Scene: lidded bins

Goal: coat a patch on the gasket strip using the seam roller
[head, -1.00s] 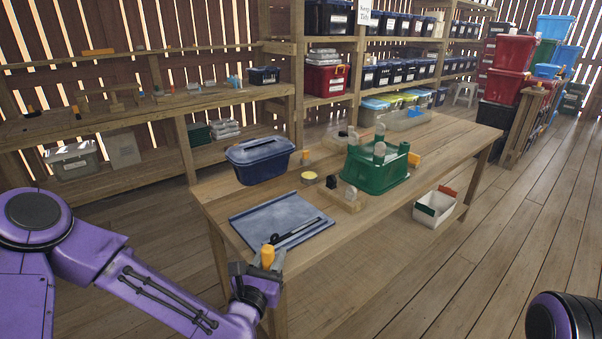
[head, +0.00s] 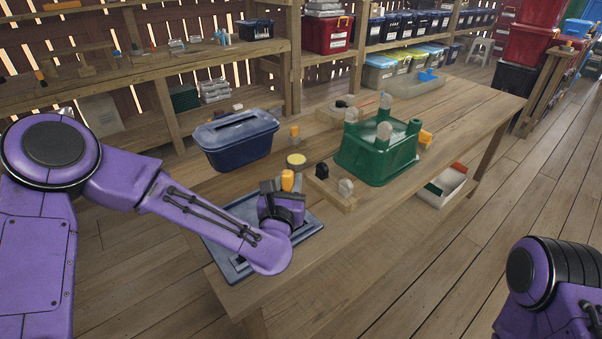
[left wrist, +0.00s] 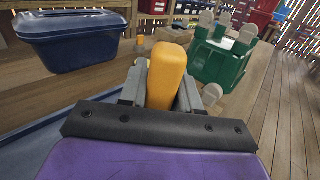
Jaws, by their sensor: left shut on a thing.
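My left gripper (head: 284,190) is over the blue tray (head: 228,262) and shut on an upright thing with an orange handle (head: 288,180), which I take to be the seam roller. In the left wrist view the orange handle (left wrist: 167,76) stands between the two grey fingers (left wrist: 162,92). Its lower end is hidden, so I cannot tell whether it touches anything. The gasket strip cannot be made out now; my left arm and gripper cover much of the tray. My right gripper is out of view; only part of my right arm shows at lower right.
A lidded blue bin (head: 237,143) stands behind the tray, with a round yellow-topped tin (head: 296,161) beside it. A wooden block with small parts (head: 332,193) and an upturned green crate (head: 375,160) stand to the right. The table's front right is bare.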

